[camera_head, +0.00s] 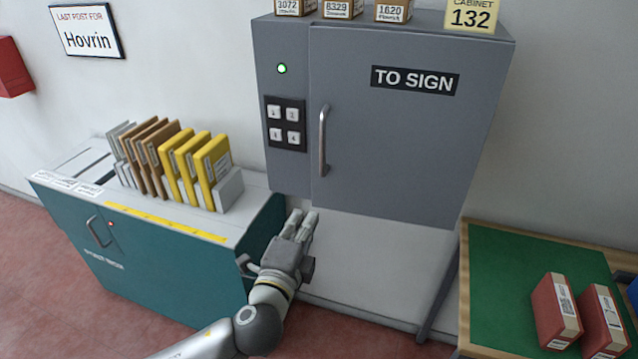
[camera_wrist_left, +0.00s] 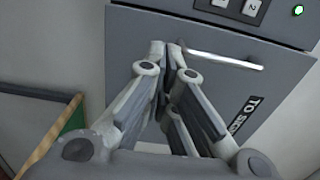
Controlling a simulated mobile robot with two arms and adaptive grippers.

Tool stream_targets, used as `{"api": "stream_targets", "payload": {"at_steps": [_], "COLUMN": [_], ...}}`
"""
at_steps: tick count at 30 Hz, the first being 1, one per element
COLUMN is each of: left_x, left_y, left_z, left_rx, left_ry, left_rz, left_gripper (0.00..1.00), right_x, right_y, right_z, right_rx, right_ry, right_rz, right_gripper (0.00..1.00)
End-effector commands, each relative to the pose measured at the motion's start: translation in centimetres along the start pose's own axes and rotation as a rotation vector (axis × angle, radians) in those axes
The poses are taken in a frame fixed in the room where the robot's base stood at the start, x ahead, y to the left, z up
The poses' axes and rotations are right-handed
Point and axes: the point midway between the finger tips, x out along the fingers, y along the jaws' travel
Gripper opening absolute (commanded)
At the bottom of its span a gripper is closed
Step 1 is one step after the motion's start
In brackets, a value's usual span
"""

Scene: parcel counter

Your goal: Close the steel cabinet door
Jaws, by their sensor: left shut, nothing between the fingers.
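The grey steel cabinet (camera_head: 281,170) hangs on the wall. Its door (camera_head: 400,140) bears the label "TO SIGN" and looks flush or nearly flush with the front; I cannot tell whether a small gap is left. A vertical bar handle (camera_head: 323,140) is on the door's left side. My left gripper (camera_head: 303,222) is shut and empty, just below the door's lower left corner in the head view. In the left wrist view its fingertips (camera_wrist_left: 173,50) point towards the door (camera_wrist_left: 210,90), by one end of the handle (camera_wrist_left: 225,59). My right gripper is not in view.
A keypad (camera_head: 285,124) and a lit green lamp (camera_head: 282,69) are left of the door. Boxes (camera_head: 343,9) stand on the cabinet. A teal counter (camera_head: 170,270) with several folders (camera_head: 200,165) is at left. A green-topped table (camera_head: 510,265) with red boxes (camera_head: 555,310) is at lower right.

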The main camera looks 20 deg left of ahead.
Motion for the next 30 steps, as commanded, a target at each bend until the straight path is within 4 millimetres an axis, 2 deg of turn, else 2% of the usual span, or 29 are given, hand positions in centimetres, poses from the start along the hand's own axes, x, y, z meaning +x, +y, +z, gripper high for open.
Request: {"api": "stream_targets", "payload": {"at_steps": [9, 18, 24, 30], "left_x": [5.6, 9.9, 11.4, 11.8], "left_y": [-0.3, -0.2, 0.0, 0.1], "left_z": [0.0, 0.0, 0.0, 0.0], "left_rx": [0.0, 0.0, -0.001, -0.002], "left_ry": [-0.002, -0.001, 0.0, 0.001], "left_rz": [-0.001, 0.001, 0.002, 0.002], "left_gripper": [0.0, 0.0, 0.0, 0.0], "right_x": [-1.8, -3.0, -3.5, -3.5], "right_y": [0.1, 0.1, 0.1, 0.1], "right_z": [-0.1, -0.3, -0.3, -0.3], "right_rx": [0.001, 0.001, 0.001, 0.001], "right_ry": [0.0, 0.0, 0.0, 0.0], "right_rz": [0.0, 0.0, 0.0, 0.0], "right_gripper": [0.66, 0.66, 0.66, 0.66]}}
